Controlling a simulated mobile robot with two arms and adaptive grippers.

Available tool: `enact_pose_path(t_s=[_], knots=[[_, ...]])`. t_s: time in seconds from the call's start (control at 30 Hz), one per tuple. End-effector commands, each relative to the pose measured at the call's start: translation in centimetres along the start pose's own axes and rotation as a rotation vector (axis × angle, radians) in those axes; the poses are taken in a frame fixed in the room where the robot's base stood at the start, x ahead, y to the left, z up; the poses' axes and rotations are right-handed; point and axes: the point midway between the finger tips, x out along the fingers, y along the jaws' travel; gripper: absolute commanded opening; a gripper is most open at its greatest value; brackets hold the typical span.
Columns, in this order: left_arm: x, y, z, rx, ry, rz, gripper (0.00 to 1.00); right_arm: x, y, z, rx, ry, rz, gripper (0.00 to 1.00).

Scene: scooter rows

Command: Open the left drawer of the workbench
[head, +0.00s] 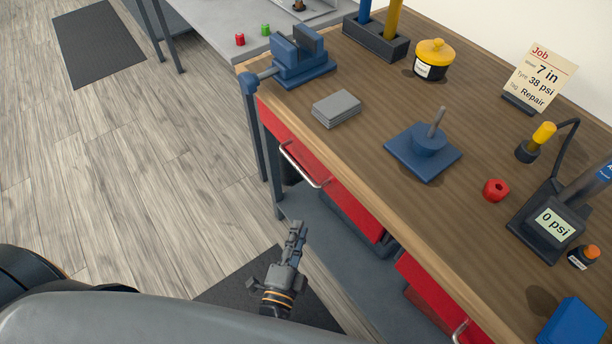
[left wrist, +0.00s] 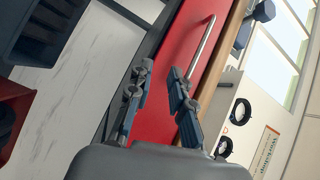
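The workbench (head: 398,99) has a wooden top and red drawer fronts. The left drawer (head: 345,199) has a red front with a silver bar handle (head: 305,166) and looks shut. In the left wrist view the red drawer front (left wrist: 165,105) runs diagonally, with the handle (left wrist: 202,45) at upper right. My left gripper (head: 297,226) is below the handle in the head view, apart from it. In the left wrist view its fingers (left wrist: 160,75) are spread with nothing between them; the handle's lower end lies near the right finger. My right gripper is not in view.
A second red drawer (head: 440,297) is at the lower right. On the top are a blue vise (head: 300,58), grey plates (head: 337,108), a blue stand (head: 423,152) and a gauge (head: 552,224). Open floor (head: 150,150) lies left of the bench.

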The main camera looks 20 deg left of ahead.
Motion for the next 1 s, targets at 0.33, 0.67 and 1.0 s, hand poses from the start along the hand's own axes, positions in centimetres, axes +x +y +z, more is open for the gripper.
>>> enact_pose_path(t_s=[0.33, 0.67, 1.0], knots=[[0.8, -5.6, 0.6, 0.151, -0.099, -0.169, 0.2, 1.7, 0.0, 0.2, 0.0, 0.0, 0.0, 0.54], [6.8, -6.7, 1.0, 0.151, -0.095, -0.169, 0.2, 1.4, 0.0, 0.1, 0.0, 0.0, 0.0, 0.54], [12.5, -7.5, 1.6, 0.151, -0.095, -0.166, 0.2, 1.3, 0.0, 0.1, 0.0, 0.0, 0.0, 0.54]])
